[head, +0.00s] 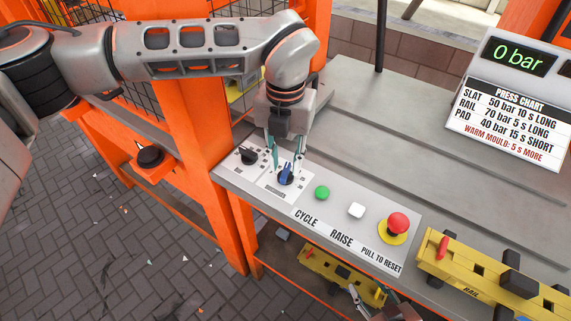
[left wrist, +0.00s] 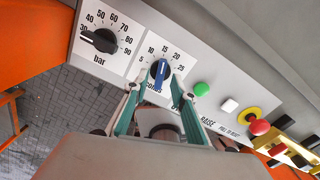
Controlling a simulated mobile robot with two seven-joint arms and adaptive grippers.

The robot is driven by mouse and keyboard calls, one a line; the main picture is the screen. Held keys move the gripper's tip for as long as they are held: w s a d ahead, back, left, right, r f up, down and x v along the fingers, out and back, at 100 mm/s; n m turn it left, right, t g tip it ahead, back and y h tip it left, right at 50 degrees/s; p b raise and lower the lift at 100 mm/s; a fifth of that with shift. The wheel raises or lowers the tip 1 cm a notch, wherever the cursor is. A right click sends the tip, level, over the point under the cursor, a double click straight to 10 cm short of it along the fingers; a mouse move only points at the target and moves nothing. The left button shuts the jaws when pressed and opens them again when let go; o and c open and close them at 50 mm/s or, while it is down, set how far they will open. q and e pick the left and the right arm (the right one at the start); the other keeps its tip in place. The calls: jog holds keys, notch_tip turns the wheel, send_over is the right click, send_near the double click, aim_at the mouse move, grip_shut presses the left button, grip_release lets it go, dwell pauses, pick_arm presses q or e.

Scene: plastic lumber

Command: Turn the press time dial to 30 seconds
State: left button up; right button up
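The press time dial is a blue knob (head: 286,176) on a white scale plate on the sloped grey panel. In the left wrist view the blue dial (left wrist: 160,72) has its white pointer line up near the 15 mark; 5, 10, 20 and 25 are also readable, and the 30 mark is hidden. My left gripper (head: 285,160) is above the dial, with its teal fingers apart, one on each side of it; in the left wrist view the gripper (left wrist: 158,92) shows a gap between fingers and knob. My right gripper (head: 372,303) is partly visible low at the bottom edge, its fingers unclear.
A black bar dial (left wrist: 103,40) sits left of the blue dial. To its right are a green button (head: 322,193), a white button (head: 356,210) and a red stop button (head: 397,224). A press chart (head: 510,125) and a 0 bar display (head: 518,54) stand behind. A yellow mould (head: 490,280) lies at right.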

pick_arm(q)
jog(key=shift+f, duration=0.9)
jog(key=shift+c, duration=0.4)
grip_shut()
